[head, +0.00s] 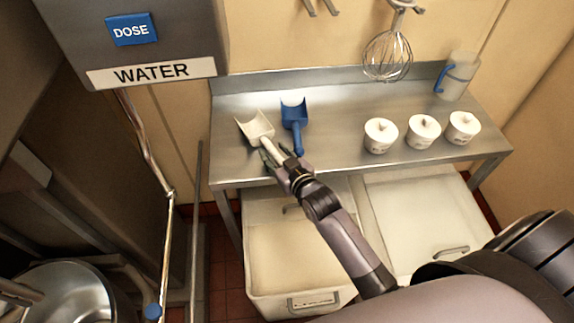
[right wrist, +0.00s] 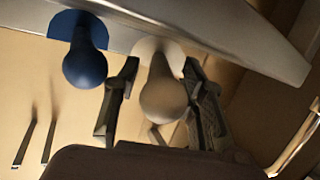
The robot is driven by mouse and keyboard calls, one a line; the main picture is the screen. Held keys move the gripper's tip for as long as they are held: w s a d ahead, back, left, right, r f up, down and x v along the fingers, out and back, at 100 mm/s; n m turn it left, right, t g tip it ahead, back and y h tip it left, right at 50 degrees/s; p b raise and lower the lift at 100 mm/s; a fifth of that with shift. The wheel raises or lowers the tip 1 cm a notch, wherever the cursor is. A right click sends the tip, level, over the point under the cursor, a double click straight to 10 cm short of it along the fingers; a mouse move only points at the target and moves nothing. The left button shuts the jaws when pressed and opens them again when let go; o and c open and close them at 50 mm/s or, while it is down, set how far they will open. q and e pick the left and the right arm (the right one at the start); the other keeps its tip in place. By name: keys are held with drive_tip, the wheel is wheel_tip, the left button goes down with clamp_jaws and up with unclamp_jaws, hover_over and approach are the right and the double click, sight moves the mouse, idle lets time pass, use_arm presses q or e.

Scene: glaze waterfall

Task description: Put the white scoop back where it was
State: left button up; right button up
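The white scoop (head: 256,127) lies on the steel table (head: 335,110) near its left front, beside a blue scoop (head: 294,114). Its handle points toward the front edge. My right gripper (head: 280,158) is at that handle. In the right wrist view the rounded handle of the white scoop (right wrist: 163,97) sits between the two fingers of my right gripper (right wrist: 160,90). A gap shows on the blue scoop's side; the other finger is close to the handle, and contact there is unclear. My left gripper is not in view.
The blue scoop is close to my right gripper. Several white tubs (head: 381,136) stand on the right of the table, with a clear jug (head: 459,76) behind. A whisk (head: 388,55) hangs above. White bins (head: 300,262) stand under the table. A water dispenser (head: 140,45) is at the upper left.

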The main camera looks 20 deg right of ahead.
drive_tip(key=a+b+v, duration=0.1)
drive_tip(key=v, duration=0.9)
drive_tip(key=shift+d, duration=0.5)
drive_tip(key=shift+s, duration=0.15)
